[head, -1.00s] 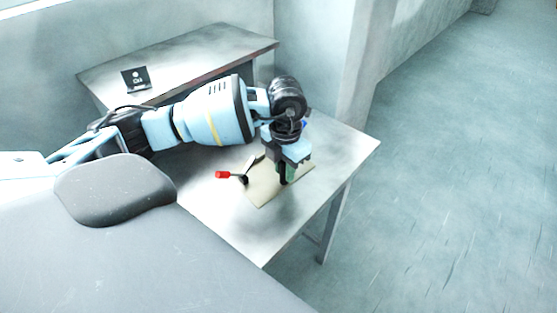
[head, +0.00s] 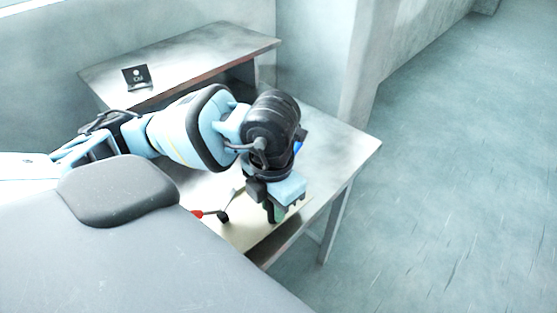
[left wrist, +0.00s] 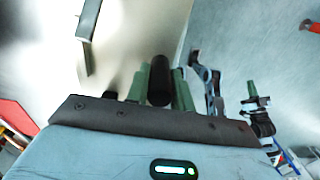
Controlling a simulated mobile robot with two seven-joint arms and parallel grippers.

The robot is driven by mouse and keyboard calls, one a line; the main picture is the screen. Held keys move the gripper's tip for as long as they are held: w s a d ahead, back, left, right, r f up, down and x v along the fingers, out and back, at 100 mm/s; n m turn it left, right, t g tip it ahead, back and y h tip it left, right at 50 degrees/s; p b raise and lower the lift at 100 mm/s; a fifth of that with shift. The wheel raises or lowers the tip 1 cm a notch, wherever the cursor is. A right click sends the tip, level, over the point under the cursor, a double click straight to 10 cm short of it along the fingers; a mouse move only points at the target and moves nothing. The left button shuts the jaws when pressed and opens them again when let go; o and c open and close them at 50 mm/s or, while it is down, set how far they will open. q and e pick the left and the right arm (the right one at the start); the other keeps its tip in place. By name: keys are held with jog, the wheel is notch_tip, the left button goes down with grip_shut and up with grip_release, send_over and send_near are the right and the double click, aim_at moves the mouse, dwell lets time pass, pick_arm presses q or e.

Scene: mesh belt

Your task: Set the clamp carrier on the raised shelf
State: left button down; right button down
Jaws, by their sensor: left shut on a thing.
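The clamp carrier is a beige board (head: 242,236) with a dark, red-handled clamp (head: 207,214) at its left side. My left gripper (head: 278,212) points down over the board's right part. In the left wrist view its green fingers (left wrist: 160,88) are shut on a black upright post (left wrist: 158,75) of the carrier, with the beige board (left wrist: 135,30) beyond. The board appears to be held above the table near its front edge. The raised shelf (head: 205,55) is the metal top at the back left. In the left wrist view, what looks like my right gripper (left wrist: 253,93) shows small at the right; its opening is unclear.
A small black card (head: 136,77) stands on the shelf's left part; the rest of the shelf top is clear. The lower metal table (head: 345,145) has free room at the right. A wall and pillar (head: 325,60) border the back.

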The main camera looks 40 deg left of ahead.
pick_arm(q)
jog(key=shift+s+d+r, duration=0.1)
jog(key=shift+s+d, duration=0.15)
jog(key=shift+s, duration=0.2)
jog(key=shift+s+d+r, duration=0.1)
jog(key=shift+s+d, duration=0.1)
jog(key=shift+s, duration=0.25)
